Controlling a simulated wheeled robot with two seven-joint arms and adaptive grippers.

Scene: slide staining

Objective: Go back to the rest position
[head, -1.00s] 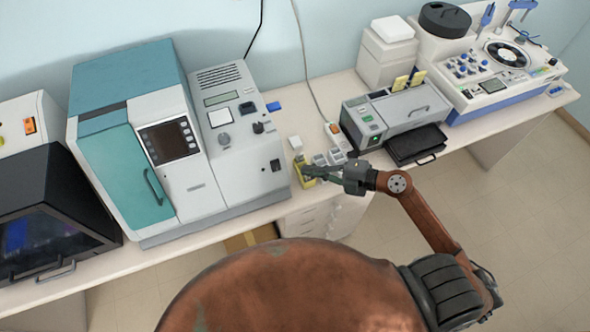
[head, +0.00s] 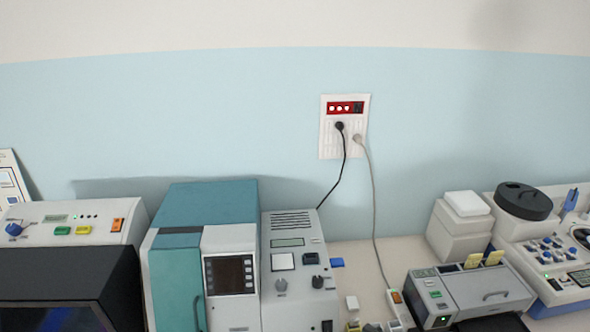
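Neither of my grippers shows in the head view now, and no part of my arms is in the picture. The teal and white machine (head: 228,240) stands on the bench left of centre. The grey slide machine (head: 484,288) with yellow pieces on top stands to the right. Between them, small items (head: 373,327) are cut off by the bottom edge of the picture.
A wall outlet panel (head: 329,145) holds a black and a grey plug with hanging cords. A dark-fronted machine (head: 60,285) is at the far left. White boxes (head: 458,231) and a blue-white instrument (head: 545,255) stand at the right. Bare bench (head: 353,262) shows behind.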

